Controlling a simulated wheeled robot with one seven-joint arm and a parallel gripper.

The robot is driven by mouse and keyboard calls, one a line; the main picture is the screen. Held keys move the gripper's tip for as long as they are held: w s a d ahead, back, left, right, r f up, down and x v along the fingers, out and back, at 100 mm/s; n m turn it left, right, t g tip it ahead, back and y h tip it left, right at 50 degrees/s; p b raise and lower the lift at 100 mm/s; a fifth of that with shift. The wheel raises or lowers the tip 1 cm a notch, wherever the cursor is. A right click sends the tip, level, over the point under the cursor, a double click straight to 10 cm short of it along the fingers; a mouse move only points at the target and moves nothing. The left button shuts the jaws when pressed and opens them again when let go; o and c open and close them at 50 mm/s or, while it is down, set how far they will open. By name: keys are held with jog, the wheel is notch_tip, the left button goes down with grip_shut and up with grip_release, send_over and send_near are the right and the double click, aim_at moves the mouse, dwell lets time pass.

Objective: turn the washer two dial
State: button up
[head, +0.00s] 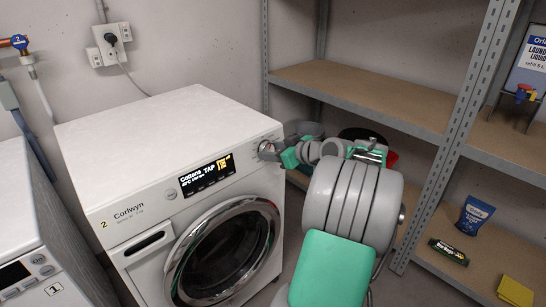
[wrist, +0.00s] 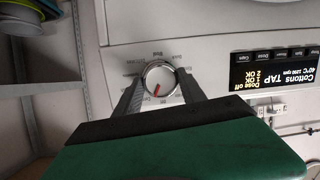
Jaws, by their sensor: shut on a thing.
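Washer two (head: 160,160) is the white Corlwyn front-loader with a "2" label. Its dial (wrist: 159,78) is a round silver knob with a red mark, seen in the wrist view. The mark points toward the lower left of the knob there. My gripper (wrist: 160,88) has one grey finger on each side of the dial and is shut on it. In the head view my gripper (head: 268,151) is at the upper right of the washer's front, and it hides most of the dial. The display (head: 206,174) reads "Cottons TAP"; in the wrist view it also shows "Dose off".
Another white machine (head: 28,270) labelled "1" stands at the left. A metal shelf unit (head: 380,95) is close on the right, with a blue pouch (head: 475,214), a dark box (head: 449,251) and a yellow sponge (head: 515,291). The washer's round door (head: 225,255) is closed.

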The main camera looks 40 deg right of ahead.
jog(key=n+b, duration=0.2)
jog(key=b, duration=0.2)
jog(key=n+h+b, duration=0.1)
jog(key=n+b, duration=0.1)
jog(key=b, duration=0.2)
jog(key=shift+a+f+h, duration=0.1)
jog(key=shift+f+h, duration=0.05)
jog(key=shift+h, duration=0.15)
jog(key=shift+b, duration=0.35)
jog(key=o, duration=1.4)
jog(key=shift+c, duration=0.2)
